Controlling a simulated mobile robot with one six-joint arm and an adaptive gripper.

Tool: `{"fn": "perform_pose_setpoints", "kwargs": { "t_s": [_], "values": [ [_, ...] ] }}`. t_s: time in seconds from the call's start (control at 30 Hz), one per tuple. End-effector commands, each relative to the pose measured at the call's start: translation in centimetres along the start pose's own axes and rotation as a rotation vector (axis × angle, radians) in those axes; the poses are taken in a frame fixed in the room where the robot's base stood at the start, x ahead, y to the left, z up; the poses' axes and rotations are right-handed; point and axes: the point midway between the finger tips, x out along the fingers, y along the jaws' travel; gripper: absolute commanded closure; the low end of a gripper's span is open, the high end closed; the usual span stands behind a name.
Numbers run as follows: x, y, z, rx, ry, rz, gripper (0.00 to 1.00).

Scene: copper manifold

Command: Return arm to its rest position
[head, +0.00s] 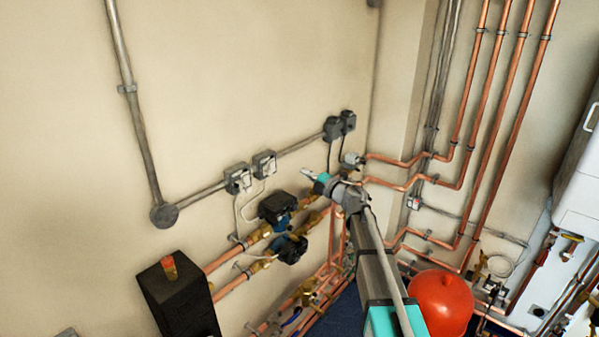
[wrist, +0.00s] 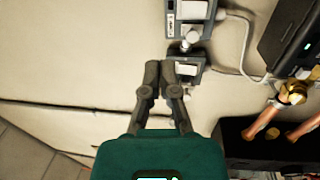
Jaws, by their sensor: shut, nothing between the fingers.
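My gripper (head: 306,172) is in the middle of the head view, at the end of my arm, which reaches up from the bottom right. Its fingers point left, in front of the copper pipes and the beige wall. In the wrist view my gripper (wrist: 161,66) has its two dark fingertips together with nothing between them. A grey switch box (wrist: 187,68) appears just beyond the fingertips there; I cannot tell the distance between them.
Wall switch boxes (head: 238,178) and a pump (head: 278,208) on copper pipes lie left of my gripper. Vertical copper pipes (head: 485,130) run at right. A red tank (head: 440,303) and a black box (head: 180,303) stand low. The upper left wall is mostly clear.

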Motion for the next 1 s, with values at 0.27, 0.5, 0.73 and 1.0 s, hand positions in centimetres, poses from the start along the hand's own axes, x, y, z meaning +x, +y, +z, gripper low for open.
{"fn": "perform_pose_setpoints", "kwargs": {
  "t_s": [0.27,0.5,0.73,1.0],
  "values": [
    [-0.1,0.0,0.0,0.000,0.001,0.000,1.00],
    [-0.2,-0.1,0.1,0.007,-0.015,0.005,1.00],
    [-1.6,-0.4,1.7,0.066,-0.151,0.045,1.00],
    [-6.0,-2.1,5.5,0.228,-0.467,0.114,1.00]
  ]
}}
